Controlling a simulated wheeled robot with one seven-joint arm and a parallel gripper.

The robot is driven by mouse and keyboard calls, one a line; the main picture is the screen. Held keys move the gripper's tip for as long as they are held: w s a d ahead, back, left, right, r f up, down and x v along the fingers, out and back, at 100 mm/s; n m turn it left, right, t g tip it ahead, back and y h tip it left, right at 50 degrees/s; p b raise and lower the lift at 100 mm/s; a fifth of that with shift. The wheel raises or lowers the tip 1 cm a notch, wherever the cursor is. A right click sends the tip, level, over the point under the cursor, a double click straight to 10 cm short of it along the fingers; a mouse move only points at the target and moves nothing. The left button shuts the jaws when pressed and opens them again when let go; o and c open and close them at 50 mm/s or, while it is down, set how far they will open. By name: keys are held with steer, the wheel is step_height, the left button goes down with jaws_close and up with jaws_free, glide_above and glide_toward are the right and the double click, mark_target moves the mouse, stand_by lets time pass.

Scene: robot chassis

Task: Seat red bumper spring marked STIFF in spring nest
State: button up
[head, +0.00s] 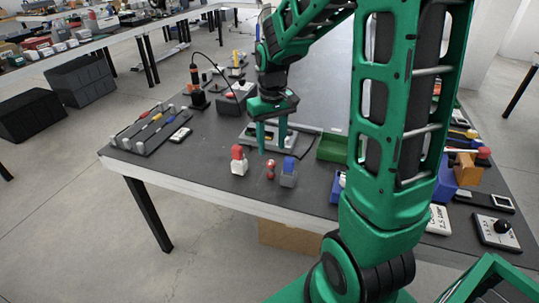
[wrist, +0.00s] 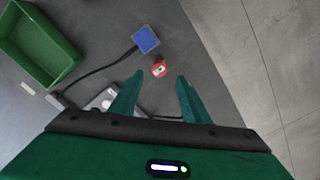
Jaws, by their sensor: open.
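A small red piece (head: 270,169), likely the bumper spring, stands on the dark table near its front edge. In the wrist view it is a red piece (wrist: 158,69) with a whitish patch; no word can be read. My gripper (head: 271,150) is open and empty, pointing down above and behind the red piece. In the wrist view the fingertips (wrist: 160,76) are spread on either side of the red piece, apart from it. A pale grey fixture (head: 254,139) lies on the table behind my fingers; I cannot tell whether it holds the spring nest.
A blue-topped block (head: 288,173) stands close right of the red piece. A red-topped block (head: 239,160) with a pale base stands to its left. A green tray (head: 331,148) is further right. A dark rack (head: 150,130) lies left. The table's front edge is near.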

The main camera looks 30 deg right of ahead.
steer(key=shift+r, duration=0.75)
steer(key=s+d+r+m, duration=0.1)
steer(key=s+r+m, duration=0.1)
steer(key=s, duration=1)
steer(key=s+d+r+m, duration=0.1)
steer(key=s+d+m, duration=0.1)
steer(key=s, duration=1)
steer(key=shift+s+d+r+m, duration=0.15)
steer(key=shift+s+r+m, duration=0.05)
steer(key=shift+r+m, duration=0.2)
steer(key=shift+o, duration=0.5)
steer(key=shift+s+f, duration=0.15)
steer(key=shift+s, duration=0.25)
steer(key=m, duration=1.3)
glide_above(270, 163)
step_height(270, 163, down, 3)
steer(key=shift+w+f, duration=0.15)
steer(key=shift+f, duration=0.2)
steer(key=shift+d+f, duration=0.1)
steer(key=shift+f, duration=5.05)
